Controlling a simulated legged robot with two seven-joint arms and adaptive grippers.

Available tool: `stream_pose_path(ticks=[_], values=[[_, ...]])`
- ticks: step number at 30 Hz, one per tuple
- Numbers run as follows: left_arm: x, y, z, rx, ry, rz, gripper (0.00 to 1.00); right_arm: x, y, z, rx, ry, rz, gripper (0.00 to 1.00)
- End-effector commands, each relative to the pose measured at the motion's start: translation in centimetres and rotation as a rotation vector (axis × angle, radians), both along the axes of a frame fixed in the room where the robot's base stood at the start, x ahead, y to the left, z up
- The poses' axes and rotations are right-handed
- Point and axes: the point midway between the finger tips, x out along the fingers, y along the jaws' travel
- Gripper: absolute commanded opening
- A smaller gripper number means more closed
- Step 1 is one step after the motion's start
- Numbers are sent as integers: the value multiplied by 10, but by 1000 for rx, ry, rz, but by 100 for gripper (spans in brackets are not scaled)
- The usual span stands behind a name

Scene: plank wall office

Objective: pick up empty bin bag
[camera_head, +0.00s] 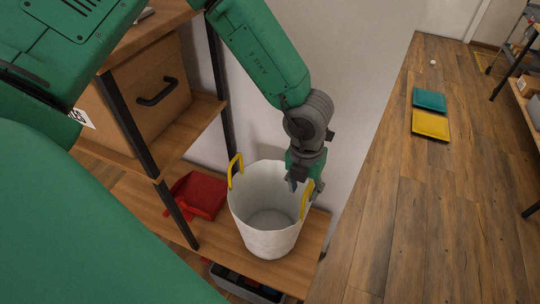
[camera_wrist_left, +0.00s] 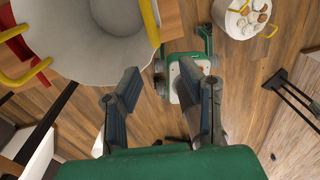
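A white bag-like bin (camera_head: 262,235) with two yellow handles stands upright and open on the low wooden shelf in the head view. It looks empty inside. Its right handle (camera_head: 306,201) is just below and beside the fingers of my left gripper (camera_head: 304,187), which points down at the rim. In the left wrist view the bin (camera_wrist_left: 90,55) fills the upper left, with a yellow handle (camera_wrist_left: 150,22) beyond the finger tips. My left gripper (camera_wrist_left: 168,88) is open there, with nothing between its fingers. My right gripper is not in view.
A red dustpan-like object (camera_head: 198,194) lies left of the bin. A cardboard box (camera_head: 140,95) sits on the shelf above, near dark metal posts. A pale wall is close behind. Teal (camera_head: 429,98) and yellow trays (camera_head: 430,124) lie on the wooden surface at right, which is mostly clear.

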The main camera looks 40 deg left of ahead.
Motion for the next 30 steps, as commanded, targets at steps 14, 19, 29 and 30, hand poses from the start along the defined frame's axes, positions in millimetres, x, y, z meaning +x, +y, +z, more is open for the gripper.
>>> stream_pose_path(ticks=[14, 19, 29, 30], values=[[2, -3, -62, 3, 0, -6, 34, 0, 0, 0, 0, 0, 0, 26], [9, 0, -87, 3, 1, -3, 34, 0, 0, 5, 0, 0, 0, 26], [10, -1, -110, 2, -1, -6, 34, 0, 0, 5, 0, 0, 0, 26], [10, -1, -110, 2, -1, -6, 34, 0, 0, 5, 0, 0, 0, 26]])
